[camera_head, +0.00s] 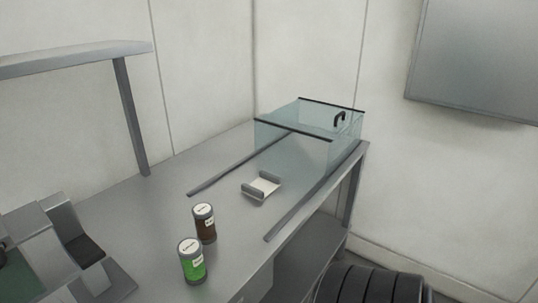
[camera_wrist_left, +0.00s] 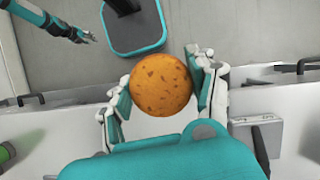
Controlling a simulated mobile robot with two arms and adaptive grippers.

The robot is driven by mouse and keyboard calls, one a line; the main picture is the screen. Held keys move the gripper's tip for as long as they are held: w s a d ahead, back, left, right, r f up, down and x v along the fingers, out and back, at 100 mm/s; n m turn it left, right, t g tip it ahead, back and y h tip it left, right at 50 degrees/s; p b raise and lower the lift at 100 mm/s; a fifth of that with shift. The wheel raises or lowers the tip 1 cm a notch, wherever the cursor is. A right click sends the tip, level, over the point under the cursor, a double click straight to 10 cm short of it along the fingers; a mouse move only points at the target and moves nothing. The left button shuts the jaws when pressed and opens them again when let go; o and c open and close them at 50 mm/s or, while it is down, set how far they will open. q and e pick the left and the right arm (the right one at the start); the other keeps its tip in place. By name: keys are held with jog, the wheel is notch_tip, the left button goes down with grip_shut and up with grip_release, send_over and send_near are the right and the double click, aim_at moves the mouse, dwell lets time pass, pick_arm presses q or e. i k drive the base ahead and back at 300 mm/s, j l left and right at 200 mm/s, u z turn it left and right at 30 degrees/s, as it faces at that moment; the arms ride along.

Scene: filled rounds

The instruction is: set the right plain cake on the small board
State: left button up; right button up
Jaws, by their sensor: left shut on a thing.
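My left gripper (camera_wrist_left: 160,88) is shut on a round orange-brown cake (camera_wrist_left: 161,84) with darker specks, in the left wrist view. One finger is at each side of the cake, and a grey floor shows behind it. My right gripper (camera_wrist_left: 86,39) is small at the upper left of that view; its jaws are too small to judge. Neither gripper shows in the head view. I cannot pick out the small board for sure. A small pale plate with raised grey ends (camera_head: 262,187) lies on the grey table there.
In the head view, a clear glass case (camera_head: 300,125) with a black handle stands at the table's far end. A brown jar (camera_head: 204,224) and a green jar (camera_head: 192,262) stand nearer. Two grey rails flank the plate. A shelf (camera_head: 75,58) overhangs at left.

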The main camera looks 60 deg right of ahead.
aim_at(261, 187)
jog(key=k+z, duration=0.2)
jog(key=z, duration=1.6)
jog(key=i+z, duration=0.4)
jog(key=i+j+z, duration=0.4)
jog(key=i, duration=0.15)
jog(key=i+l, duration=0.05)
jog(key=l, duration=0.05)
